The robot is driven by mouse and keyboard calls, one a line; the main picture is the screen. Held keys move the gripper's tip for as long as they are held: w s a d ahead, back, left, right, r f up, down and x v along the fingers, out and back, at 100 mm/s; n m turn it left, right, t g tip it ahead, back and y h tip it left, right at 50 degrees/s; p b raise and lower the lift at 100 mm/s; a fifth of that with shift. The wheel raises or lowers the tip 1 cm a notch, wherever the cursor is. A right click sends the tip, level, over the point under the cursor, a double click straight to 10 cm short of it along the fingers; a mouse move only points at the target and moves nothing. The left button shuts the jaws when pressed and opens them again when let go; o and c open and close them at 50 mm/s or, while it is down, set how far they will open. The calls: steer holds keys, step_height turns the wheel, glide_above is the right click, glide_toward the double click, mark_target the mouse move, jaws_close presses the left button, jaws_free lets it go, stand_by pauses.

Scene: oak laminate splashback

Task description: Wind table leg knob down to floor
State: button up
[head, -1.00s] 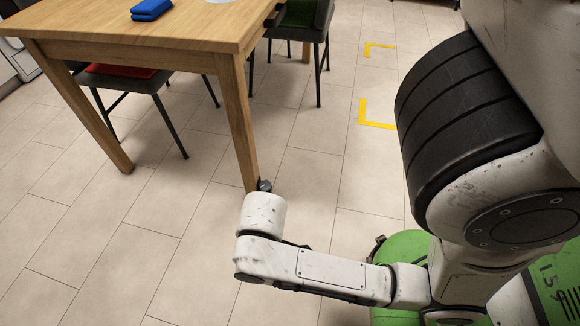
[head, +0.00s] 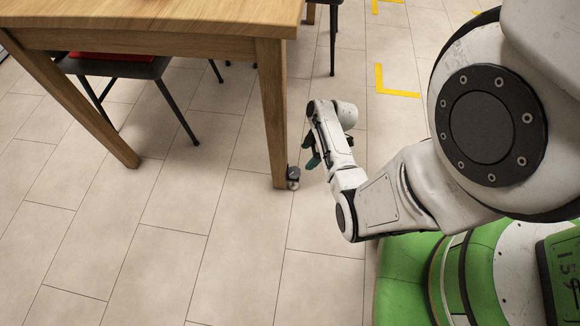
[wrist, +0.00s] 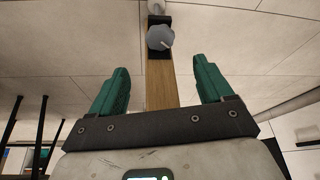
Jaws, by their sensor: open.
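The wooden table leg (head: 274,110) stands at the table's near right corner in the head view. A small grey knob (head: 293,173) sits on a dark bracket at the leg's foot, on its right side. In the wrist view the lobed grey knob (wrist: 160,38) is on its black bracket, with the leg (wrist: 160,88) running down from it between the fingers. My gripper (wrist: 160,66) is open and empty, its teal fingers apart, the knob beyond the fingertips and roughly centred. In the head view my gripper (head: 313,160) is right of the leg, partly hidden by my wrist.
The wooden tabletop (head: 150,22) overhangs above the leg. Yellow corner tape (head: 395,92) marks the floor further right. The tiled floor in front of the leg is clear.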

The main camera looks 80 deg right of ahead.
mark_target(294, 172)
steer(key=b+x, duration=0.5)
steer(key=x, duration=0.5)
steer(key=shift+w+f+b, duration=0.15)
steer(key=shift+f+b, duration=0.2)
steer(key=c, duration=1)
steer(key=shift+c, duration=0.2)
steer(key=shift+r+m+p, duration=0.1)
steer(key=shift+m+p, duration=0.2)
steer(key=shift+a+m+h+p, duration=0.2)
steer(key=shift+m+h+p, duration=0.5)
steer(key=shift+m, duration=0.5)
steer(key=shift+a+m+h+p, duration=0.1)
steer(key=shift+m+h+p, duration=0.8)
steer(key=shift+m, duration=1.1)
